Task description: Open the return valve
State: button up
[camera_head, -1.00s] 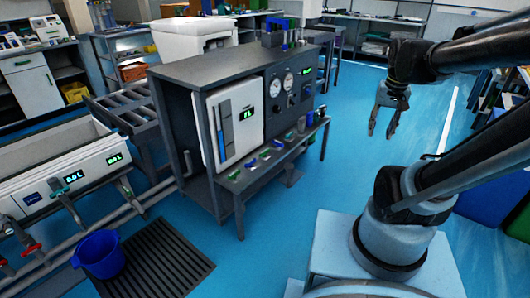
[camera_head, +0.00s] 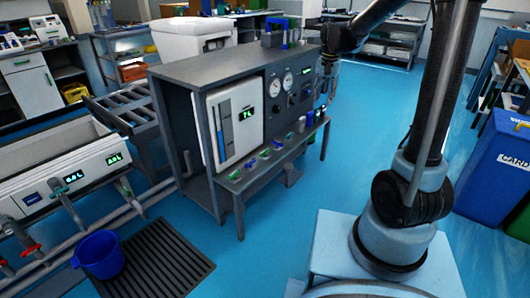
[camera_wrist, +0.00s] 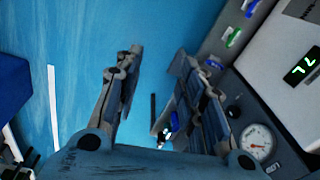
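The grey test bench (camera_head: 222,66) stands mid-picture in the head view. A row of small coloured handles (camera_head: 264,153), green, blue and white, lies along its front ledge. Some also show in the wrist view, including a green one (camera_wrist: 234,38). I cannot read which is the return valve.
The bench panel carries a pressure gauge (camera_wrist: 257,140) close to my right finger and a lit display (camera_head: 247,114). A blue bucket (camera_head: 99,255) stands by a dark floor grate (camera_head: 160,262). A blue bin (camera_head: 495,165) is at right. Blue floor before the bench is clear.

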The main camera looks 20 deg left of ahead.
jog(key=w+a+f+m, duration=0.1)
jog(key=w+a+f, duration=0.35)
jog(key=a, duration=0.35)
jog(key=w+a+f, duration=0.3)
jog(key=a+f, duration=0.2)
jog(key=a, duration=0.3)
jog(key=m, duration=0.1)
send_over(265, 151)
notch_tip(265, 151, down, 12)
jog(key=shift+g, duration=0.4)
notch_tip(265, 151, down, 17)
jog(key=shift+a+r, duration=0.15)
grip_shut()
